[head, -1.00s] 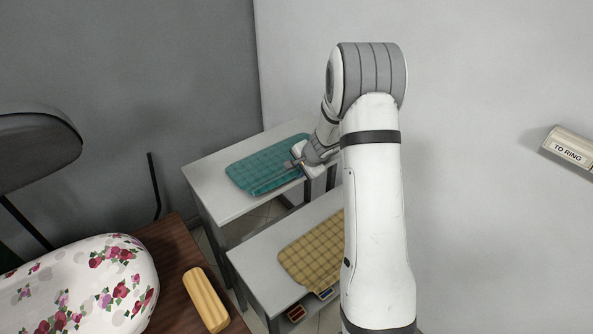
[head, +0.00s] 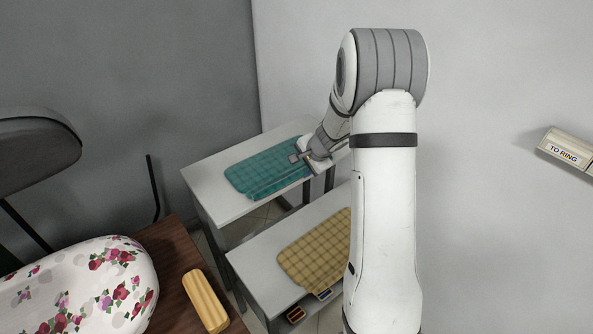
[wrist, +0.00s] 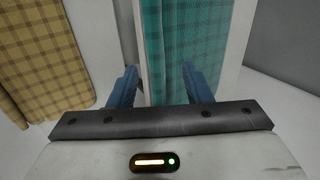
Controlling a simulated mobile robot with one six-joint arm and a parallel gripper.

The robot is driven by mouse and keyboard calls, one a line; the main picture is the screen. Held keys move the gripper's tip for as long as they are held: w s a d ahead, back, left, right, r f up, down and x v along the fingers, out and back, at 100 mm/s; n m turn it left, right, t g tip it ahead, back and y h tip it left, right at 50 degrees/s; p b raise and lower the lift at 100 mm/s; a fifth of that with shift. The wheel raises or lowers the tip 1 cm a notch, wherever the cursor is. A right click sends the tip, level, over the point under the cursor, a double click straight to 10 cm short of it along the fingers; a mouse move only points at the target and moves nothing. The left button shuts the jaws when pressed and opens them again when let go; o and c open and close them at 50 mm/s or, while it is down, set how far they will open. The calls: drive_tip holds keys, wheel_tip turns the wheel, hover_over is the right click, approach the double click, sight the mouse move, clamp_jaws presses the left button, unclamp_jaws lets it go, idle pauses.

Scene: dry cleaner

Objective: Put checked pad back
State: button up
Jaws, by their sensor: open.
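A teal checked pad (head: 258,172) lies flat on the far white table, and it also shows in the wrist view (wrist: 190,45). A tan checked pad (head: 318,248) lies on the nearer white table, and it shows at the left in the wrist view (wrist: 45,55). My gripper (head: 298,158) is at the right end of the teal pad. In the wrist view, its blue fingers (wrist: 160,82) are apart, on either side of the teal pad's near edge, with nothing held between them. Whether the fingers touch the pad cannot be told.
The near table (head: 255,277) has small coloured items under the tan pad's front edge. A floral ironing board (head: 90,285) and a yellow ribbed block (head: 205,300) are at the lower left. A "TO RING" sign (head: 565,152) is on the right wall.

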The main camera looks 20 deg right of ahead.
drive_tip(key=s+a+r+n+g, duration=0.1)
drive_tip(key=s+a+r+n, duration=0.25)
drive_tip(key=s+r, duration=0.5)
drive_tip(key=s+a+r+n, duration=0.3)
drive_tip(key=s+r+n, duration=0.1)
drive_tip(key=s+r, duration=0.45)
drive_tip(key=s+r+n+h, duration=0.1)
drive_tip(key=s+n, duration=0.1)
drive_tip(key=s, duration=0.6)
drive_tip(key=s+r+n+g+h, duration=0.1)
drive_tip(key=s+n, duration=0.2)
drive_tip(key=s, duration=0.6)
drive_tip(key=shift+n+h, duration=0.35)
drive_tip(key=shift+h, duration=0.05)
drive_tip(key=shift+s+a+r, duration=0.1)
